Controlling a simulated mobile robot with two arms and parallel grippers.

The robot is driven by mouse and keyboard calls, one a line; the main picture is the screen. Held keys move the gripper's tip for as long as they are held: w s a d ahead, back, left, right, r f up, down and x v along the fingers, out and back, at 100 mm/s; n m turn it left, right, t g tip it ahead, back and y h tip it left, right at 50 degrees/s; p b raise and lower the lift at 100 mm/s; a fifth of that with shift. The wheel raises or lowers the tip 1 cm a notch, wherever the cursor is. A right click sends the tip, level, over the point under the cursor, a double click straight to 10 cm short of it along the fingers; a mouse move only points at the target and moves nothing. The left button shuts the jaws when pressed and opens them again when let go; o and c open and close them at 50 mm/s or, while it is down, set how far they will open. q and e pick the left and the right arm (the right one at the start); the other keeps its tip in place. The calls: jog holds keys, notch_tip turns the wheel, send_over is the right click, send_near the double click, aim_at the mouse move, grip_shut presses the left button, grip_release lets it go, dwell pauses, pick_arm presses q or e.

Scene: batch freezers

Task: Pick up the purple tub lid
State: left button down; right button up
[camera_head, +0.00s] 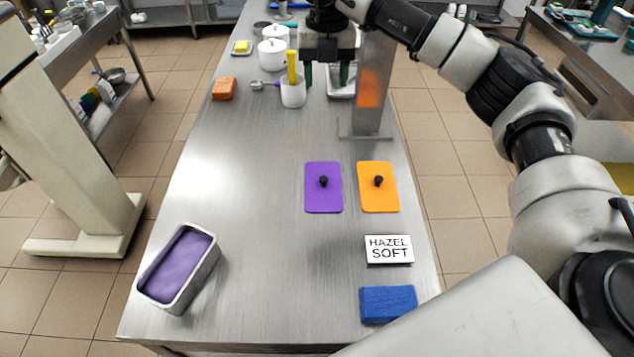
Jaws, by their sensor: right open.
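The purple tub lid (323,195) lies flat on the steel table, with a small black knob at its middle. An orange lid (378,196) of the same shape lies just to its right. A metal tub (196,271) with purple contents stands uncovered at the front left. My right gripper (327,76) is open at the far part of the table, pointing down, well beyond the purple lid. It is near the white cup, and I cannot tell whether it touches anything there. My left gripper is out of view.
A HAZEL SOFT sign (389,249) and a blue block (388,304) lie at the front right. A metal stand (364,132) rises behind the lids. A white cup (293,95), white pots (273,55) and an orange sponge (224,89) are farther back. The table's middle left is clear.

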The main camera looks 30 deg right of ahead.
notch_tip(320, 180, down, 4)
jog(key=f+b, duration=0.1)
jog(key=b, duration=1.6)
send_near(323, 178)
notch_tip(323, 178, down, 4)
jog(key=shift+r+p, duration=0.1)
jog(key=shift+p, duration=0.25)
jog(key=shift+d+f+p, duration=0.1)
jog(key=shift+f+p, duration=0.3)
jog(key=shift+f, duration=2.35)
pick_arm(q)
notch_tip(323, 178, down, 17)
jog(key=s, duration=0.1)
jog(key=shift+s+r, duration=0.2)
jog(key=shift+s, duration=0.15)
pick_arm(e)
grip_shut()
jog(key=shift+r, duration=0.1)
